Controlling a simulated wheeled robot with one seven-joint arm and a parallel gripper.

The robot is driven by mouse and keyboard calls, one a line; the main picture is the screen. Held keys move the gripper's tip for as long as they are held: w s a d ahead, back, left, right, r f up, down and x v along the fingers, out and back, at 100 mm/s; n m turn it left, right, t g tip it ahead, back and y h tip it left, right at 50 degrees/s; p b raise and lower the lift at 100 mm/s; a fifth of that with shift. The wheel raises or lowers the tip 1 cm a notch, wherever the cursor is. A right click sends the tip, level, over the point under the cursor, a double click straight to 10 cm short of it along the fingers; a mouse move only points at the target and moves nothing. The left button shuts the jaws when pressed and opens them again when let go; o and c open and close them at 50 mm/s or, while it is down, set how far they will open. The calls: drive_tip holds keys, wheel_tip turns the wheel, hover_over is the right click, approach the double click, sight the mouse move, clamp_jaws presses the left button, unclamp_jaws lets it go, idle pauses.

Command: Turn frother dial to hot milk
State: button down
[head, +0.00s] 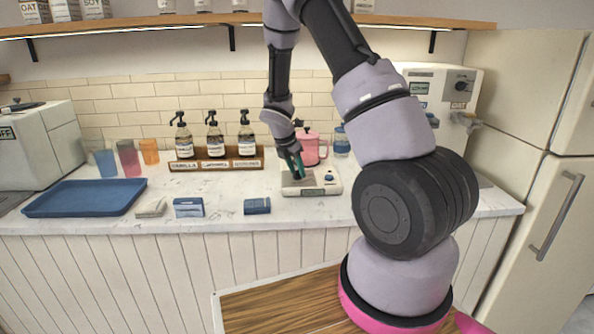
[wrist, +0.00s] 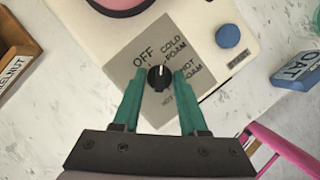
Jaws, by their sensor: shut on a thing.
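The milk frother (head: 325,183) is a white base on the counter with a pink jug (head: 308,147) at its back. Its black dial (wrist: 158,79) sits on a grey plate in the wrist view. Labels OFF, COLD FOAM and HOT FOAM surround it; a lower label starting HOT is partly covered. The dial's white mark points toward the top of the picture, near OFF and COLD FOAM; its exact setting is hard to tell. My gripper (head: 294,168) reaches down over the plate. Its teal fingers (wrist: 160,74) are shut on the dial, one on each side.
A blue button (wrist: 228,36) is on the frother's base. A wooden rack with syrup bottles (head: 214,164) stands left. An OAT carton (wrist: 296,71) lies close by on the counter. A blue tray (head: 85,198) and cups are farther left. A coffee machine (head: 440,87) stands at right.

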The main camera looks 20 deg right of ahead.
drive_tip(key=m, duration=0.2)
drive_tip(key=m+g, duration=0.1)
drive_tip(key=shift+w+m+g, duration=0.15)
drive_tip(key=shift+m+g, duration=0.15)
drive_tip(key=shift+m, duration=0.1)
drive_tip(key=m+g, duration=0.1)
drive_tip(key=m, duration=0.2)
drive_tip(key=shift+w+m, duration=0.1)
drive_tip(key=shift+m, duration=0.2)
drive_tip(key=m+g, duration=0.1)
drive_tip(key=m, duration=0.2)
drive_tip(key=m+g, duration=0.1)
drive_tip(key=m, duration=0.2)
drive_tip(key=shift+w+g+y, duration=0.15)
drive_tip(key=shift+g+y, duration=0.15)
drive_tip(key=m+y, duration=0.1)
drive_tip(key=m, duration=0.2)
drive_tip(key=m+g+y, duration=0.1)
drive_tip(key=m, duration=0.2)
drive_tip(key=shift+w+d+m, duration=0.1)
drive_tip(key=shift+d+m, duration=0.1)
drive_tip(key=shift+m, duration=0.2)
drive_tip(key=m+y, duration=0.1)
drive_tip(key=m, duration=0.2)
drive_tip(key=shift+d+g, duration=0.1)
drive_tip(key=shift+g, duration=0.2)
drive_tip(key=shift+m+y, duration=0.8)
drive_tip(key=shift+m, duration=1.3)
drive_tip(key=shift+c, duration=2.2)
unclamp_jaws()
